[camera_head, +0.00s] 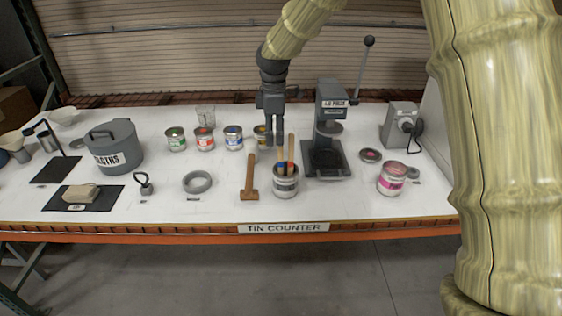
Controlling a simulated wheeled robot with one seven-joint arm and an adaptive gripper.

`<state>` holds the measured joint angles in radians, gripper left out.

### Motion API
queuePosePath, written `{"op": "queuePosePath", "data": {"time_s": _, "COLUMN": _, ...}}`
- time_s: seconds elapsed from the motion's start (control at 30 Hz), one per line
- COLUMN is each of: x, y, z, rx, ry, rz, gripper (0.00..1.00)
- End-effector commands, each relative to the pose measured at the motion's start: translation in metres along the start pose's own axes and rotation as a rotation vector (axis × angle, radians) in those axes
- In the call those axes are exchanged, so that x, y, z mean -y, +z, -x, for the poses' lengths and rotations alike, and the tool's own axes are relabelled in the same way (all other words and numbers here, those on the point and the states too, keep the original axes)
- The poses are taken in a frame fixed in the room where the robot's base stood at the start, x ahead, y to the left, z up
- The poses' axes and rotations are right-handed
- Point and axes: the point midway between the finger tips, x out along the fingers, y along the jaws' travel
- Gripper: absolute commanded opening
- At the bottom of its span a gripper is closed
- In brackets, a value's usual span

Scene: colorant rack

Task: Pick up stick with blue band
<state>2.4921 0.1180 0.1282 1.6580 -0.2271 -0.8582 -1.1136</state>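A grey pot (286,187) stands on the white counter near its front edge and holds upright wooden sticks. The stick with the blue band (281,168) is on the left in the pot. Another stick (291,147), with a reddish band low down, stands just to its right. My gripper (275,143) points down above and slightly behind the pot, in line with the top of the blue-banded stick. The view is too small to tell whether its fingers touch or surround the stick, or how far apart they are.
A wooden mallet-like tool (249,180) lies left of the pot. A grey lever press (330,130) stands close to the right. Paint tins (205,140) line up behind, and a pink-labelled tin (391,180) is at right. The front-left counter has clear patches.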

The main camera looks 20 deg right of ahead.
Motion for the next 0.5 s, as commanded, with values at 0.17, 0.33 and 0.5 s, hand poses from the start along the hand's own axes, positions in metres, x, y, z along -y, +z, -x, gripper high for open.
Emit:
{"op": "queuePosePath", "data": {"time_s": 0.17, "x": 0.000, "y": 0.001, "z": -0.007, "rx": 0.000, "ry": 0.001, "rz": -0.001, "gripper": 0.33}}
{"op": "queuePosePath", "data": {"time_s": 0.33, "x": 0.000, "y": 0.007, "z": -0.021, "rx": 0.001, "ry": -0.001, "rz": -0.003, "gripper": 0.33}}
{"op": "queuePosePath", "data": {"time_s": 0.5, "x": 0.000, "y": 0.012, "z": -0.043, "rx": 0.001, "ry": -0.002, "rz": -0.004, "gripper": 0.33}}
